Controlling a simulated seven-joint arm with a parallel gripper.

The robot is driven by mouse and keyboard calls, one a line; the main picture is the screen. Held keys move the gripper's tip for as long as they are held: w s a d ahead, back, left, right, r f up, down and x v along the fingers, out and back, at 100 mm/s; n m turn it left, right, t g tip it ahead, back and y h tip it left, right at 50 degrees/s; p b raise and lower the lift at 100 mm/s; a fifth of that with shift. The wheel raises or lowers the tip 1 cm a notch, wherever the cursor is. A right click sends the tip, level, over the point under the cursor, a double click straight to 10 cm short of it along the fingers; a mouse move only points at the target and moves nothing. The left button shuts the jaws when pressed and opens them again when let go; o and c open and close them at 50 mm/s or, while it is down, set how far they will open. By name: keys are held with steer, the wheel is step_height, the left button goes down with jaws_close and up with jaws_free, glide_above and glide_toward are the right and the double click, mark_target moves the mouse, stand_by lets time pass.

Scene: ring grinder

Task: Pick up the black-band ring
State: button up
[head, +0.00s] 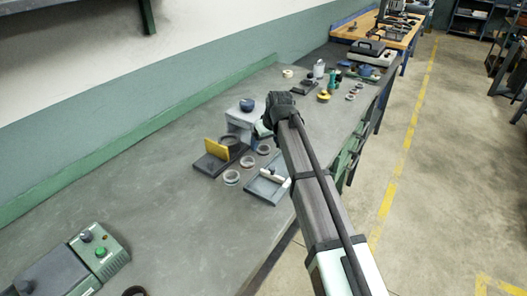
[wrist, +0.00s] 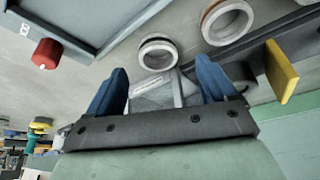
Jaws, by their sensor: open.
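A pale ring with a black band (wrist: 158,52) lies on the bench in the wrist view, just beyond and between my fingertips. It appears to be the far ring (head: 263,149) of a row of 3 in the head view. A ring with a brown band (wrist: 228,20) lies beside it in the wrist view, probably the middle ring (head: 248,162) in the head view. The near ring (head: 231,177) has a band I cannot make out. My gripper (wrist: 161,70) is open and empty, its blue fingers apart above the bench. The head view shows it mostly from behind (head: 264,130).
A dark fixture with a yellow plate (head: 216,150) stands left of the rings, and a shallow grey tray (head: 262,192) lies right of them. A green control box (head: 98,252) sits lower left.

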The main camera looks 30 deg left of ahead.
mark_target(265, 147)
steer(key=x, duration=0.4)
steer(key=shift+w+d, duration=0.1)
steer(key=shift+c, duration=0.2)
steer(key=c, duration=1.2)
steer(key=shift+o, duration=0.2)
